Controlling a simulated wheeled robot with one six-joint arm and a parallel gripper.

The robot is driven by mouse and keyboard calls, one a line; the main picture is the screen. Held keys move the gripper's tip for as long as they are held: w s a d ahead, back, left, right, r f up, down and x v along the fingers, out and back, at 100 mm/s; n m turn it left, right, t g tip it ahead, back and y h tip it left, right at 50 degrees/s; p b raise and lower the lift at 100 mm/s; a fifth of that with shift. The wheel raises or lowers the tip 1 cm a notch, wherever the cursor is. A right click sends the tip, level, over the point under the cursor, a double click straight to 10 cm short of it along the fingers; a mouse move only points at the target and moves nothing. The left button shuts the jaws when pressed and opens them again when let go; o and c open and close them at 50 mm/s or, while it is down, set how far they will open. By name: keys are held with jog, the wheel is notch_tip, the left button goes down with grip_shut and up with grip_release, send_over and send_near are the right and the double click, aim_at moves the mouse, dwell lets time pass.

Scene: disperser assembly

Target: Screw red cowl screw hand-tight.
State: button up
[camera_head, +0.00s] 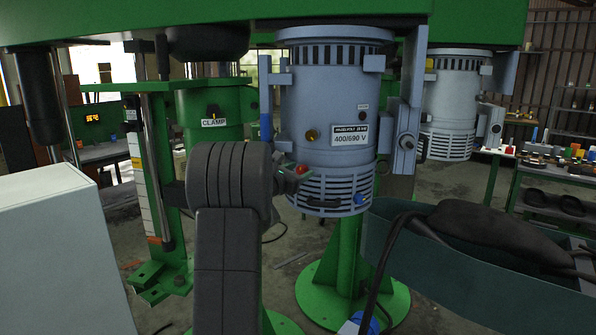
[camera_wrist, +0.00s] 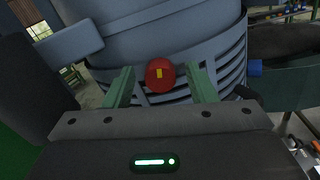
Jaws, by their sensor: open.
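The red cowl screw (camera_head: 301,169) sits at the lower left of the grey motor's cowl (camera_head: 322,190), just above the slotted grille. In the wrist view the red screw (camera_wrist: 160,74) shows as a round red head with a small yellow mark. My gripper (camera_wrist: 160,84) is open, with one green finger on each side of the screw head and a visible gap on both sides. In the head view my wrist hides most of my gripper (camera_head: 293,176).
A blue screw (camera_head: 359,199) is at the cowl's lower right, and a blue part (camera_head: 266,128) is on its left side. A brass knob (camera_head: 312,136) sits above the grille. A dark teal tray (camera_head: 460,250) with a black object stands close on the right.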

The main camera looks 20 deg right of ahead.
jog(key=shift+c, duration=0.4)
jog(key=c, duration=0.9)
jog(key=shift+f+b, duration=0.15)
jog(key=shift+b, duration=0.25)
